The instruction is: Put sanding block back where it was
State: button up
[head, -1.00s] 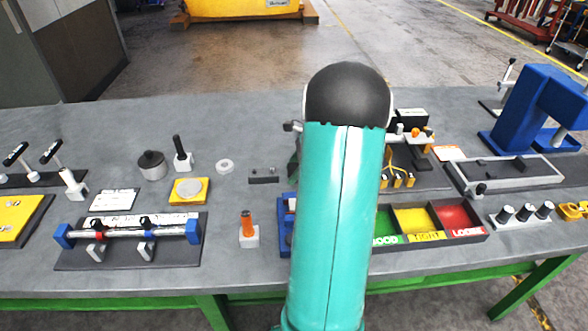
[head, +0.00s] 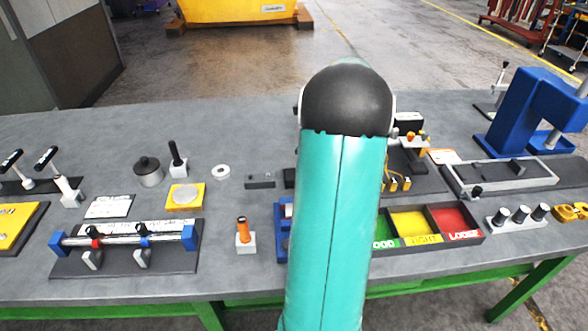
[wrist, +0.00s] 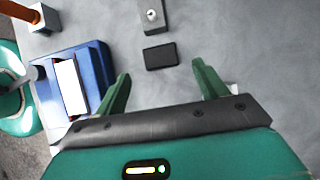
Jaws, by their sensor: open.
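A small dark block (wrist: 160,56), which looks like the sanding block, lies flat on the grey bench. In the head view its left end (head: 290,178) shows beside my arm, which hides the rest. My gripper (wrist: 160,70) is open, with a green finger on either side and a gap between each finger and the block. Nothing is held. A grey holed block (wrist: 153,15) lies close by, in line with the dark block; it also shows in the head view (head: 260,181). My gripper is hidden behind my arm in the head view.
A blue tray (wrist: 97,60) with a white-topped piece stands left in the wrist view. A three-bin sorting tray (head: 481,237) is right of my arm. Bare bench lies right of the block in the wrist view.

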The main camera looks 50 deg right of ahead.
jog(key=v, duration=0.5)
jog(key=w+a+r+n+g+h, duration=0.15)
jog(key=a+n, duration=0.25)
jog(key=a, duration=0.4)
jog(key=w+a+r+n, duration=0.3)
jog(key=a+n, duration=0.1)
jog(key=a, duration=0.4)
jog(key=w+a+r+n+h, duration=0.1)
jog(key=w+a+r+n, duration=0.2)
jog(key=a, duration=0.6)
jog(key=s+a+n+t, duration=0.1)
jog(key=s+a+n, duration=0.4)
jog(key=a+n, duration=0.3)
jog(key=s+a+n+t+h, duration=0.1)
jog(key=s+a+n, duration=0.4)
jog(key=a+n, duration=0.3)
jog(key=a, duration=0.4)
jog(key=shift+s+a+f+n, duration=0.2)
jog(key=shift+a+f+n, duration=0.1)
jog(key=shift+f+n, duration=0.1)
jog(key=shift+d+t+h, duration=0.1)
jog(key=shift+t+h, duration=0.15)
